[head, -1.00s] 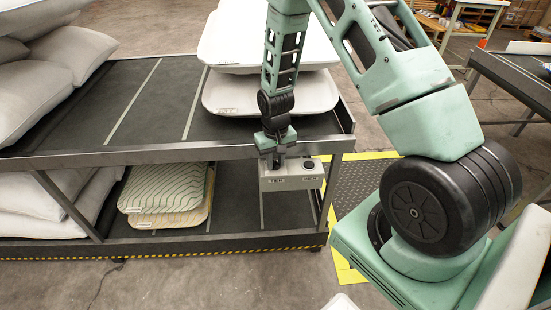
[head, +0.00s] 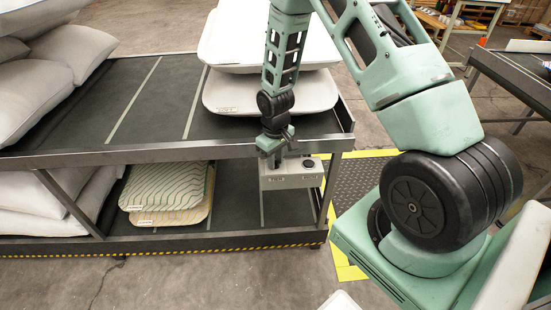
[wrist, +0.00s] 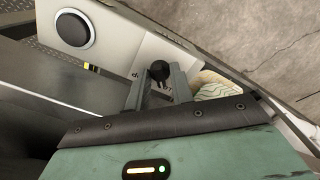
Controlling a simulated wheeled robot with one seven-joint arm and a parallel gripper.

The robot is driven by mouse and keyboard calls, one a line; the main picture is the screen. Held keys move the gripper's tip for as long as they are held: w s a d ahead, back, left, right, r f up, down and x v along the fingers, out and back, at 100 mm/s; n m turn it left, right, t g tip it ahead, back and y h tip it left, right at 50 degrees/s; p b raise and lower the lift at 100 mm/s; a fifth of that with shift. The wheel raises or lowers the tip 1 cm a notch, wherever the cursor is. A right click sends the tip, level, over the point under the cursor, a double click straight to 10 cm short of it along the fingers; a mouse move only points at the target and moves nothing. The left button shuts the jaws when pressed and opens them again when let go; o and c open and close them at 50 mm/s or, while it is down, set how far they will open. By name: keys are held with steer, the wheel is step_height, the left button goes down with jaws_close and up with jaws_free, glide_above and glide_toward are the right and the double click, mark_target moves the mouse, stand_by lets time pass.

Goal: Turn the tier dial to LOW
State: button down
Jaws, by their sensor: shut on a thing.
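A grey control box (head: 291,180) hangs at the right end of the rack, below the upper shelf; it also shows in the wrist view (wrist: 118,38). The tier dial appears as a small black knob (wrist: 160,70) on its panel. My gripper (head: 277,161) points down at the box's top left. In the wrist view my gripper (wrist: 161,84) has its fingers on both sides of the knob and is shut on it. The fingers hide part of the dial; its markings and setting cannot be read.
A round black button (wrist: 72,28) sits on the same panel, apart from my fingers. The upper shelf's front rail (head: 170,152) runs close to my wrist. White trays (head: 270,92) stand above.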

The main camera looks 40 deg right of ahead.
steer(key=c, duration=1.2)
jaws_free()
steer(key=shift+r, duration=0.1)
step_height(320, 180, up, 17)
steer(key=shift+r, duration=0.1)
